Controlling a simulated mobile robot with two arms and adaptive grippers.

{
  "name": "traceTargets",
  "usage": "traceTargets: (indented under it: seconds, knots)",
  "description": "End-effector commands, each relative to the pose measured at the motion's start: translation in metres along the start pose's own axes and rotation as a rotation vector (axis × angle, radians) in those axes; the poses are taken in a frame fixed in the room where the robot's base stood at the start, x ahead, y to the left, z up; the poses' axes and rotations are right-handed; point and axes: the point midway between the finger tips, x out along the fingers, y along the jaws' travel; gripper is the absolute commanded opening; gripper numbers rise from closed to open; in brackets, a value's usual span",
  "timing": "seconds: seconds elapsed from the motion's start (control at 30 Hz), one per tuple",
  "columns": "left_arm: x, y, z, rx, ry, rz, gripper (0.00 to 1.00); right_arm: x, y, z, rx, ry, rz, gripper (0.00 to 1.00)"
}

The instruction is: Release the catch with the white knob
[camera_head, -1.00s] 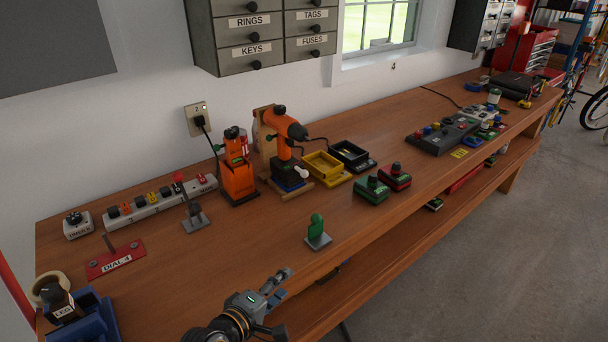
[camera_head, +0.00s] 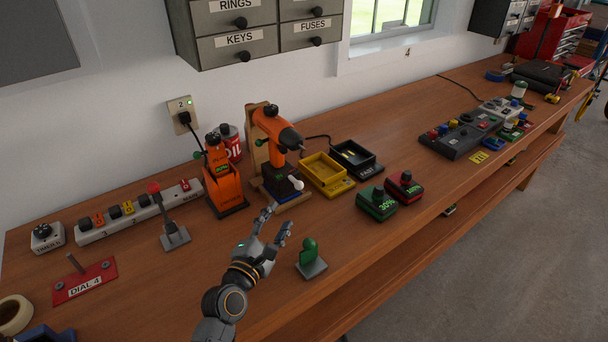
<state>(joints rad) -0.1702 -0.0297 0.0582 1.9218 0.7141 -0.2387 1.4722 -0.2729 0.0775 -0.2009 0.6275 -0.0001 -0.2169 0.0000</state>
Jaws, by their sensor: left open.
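A white knob (camera_head: 297,183) sticks out at the lower right of an orange drill (camera_head: 272,140), by its dark battery base. The drill stands upright in a wooden stand (camera_head: 257,165) against the back of the bench. The catch itself is small and I cannot make out its shape beyond the knob. My left gripper (camera_head: 279,217) is open and empty above the bench, just in front of and slightly left of the knob, apart from it. Its fingers point toward the stand. My right gripper is not in view.
A green-knobbed lever (camera_head: 310,252) stands just right of my left gripper. A yellow tray (camera_head: 325,170) and a black tray (camera_head: 355,157) lie right of the stand. An orange tool (camera_head: 221,178) stands to its left.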

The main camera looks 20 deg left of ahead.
Motion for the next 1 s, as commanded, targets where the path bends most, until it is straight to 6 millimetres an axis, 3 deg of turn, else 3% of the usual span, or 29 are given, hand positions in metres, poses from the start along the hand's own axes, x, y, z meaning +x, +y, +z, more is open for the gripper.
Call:
traceTargets:
  seconds: [0.17,0.4,0.53,0.7,0.8,1.0]
  knots:
    - [0.022,0.002,0.002,0.001,-0.002,0.000,0.46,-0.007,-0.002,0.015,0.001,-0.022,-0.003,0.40]
    - [0.074,0.002,0.002,0.004,-0.002,-0.001,0.46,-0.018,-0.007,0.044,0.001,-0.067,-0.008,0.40]
    - [0.100,0.002,0.002,0.004,-0.002,-0.001,0.46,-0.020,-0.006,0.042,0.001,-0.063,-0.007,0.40]
    - [0.123,0.000,0.001,0.004,-0.002,-0.002,0.46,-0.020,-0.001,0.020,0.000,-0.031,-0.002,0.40]
    - [0.131,0.000,0.001,0.003,-0.001,-0.001,0.46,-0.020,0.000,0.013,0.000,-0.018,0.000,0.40]
    - [0.136,0.000,0.000,0.003,-0.001,-0.001,0.46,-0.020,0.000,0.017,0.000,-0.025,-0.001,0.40]
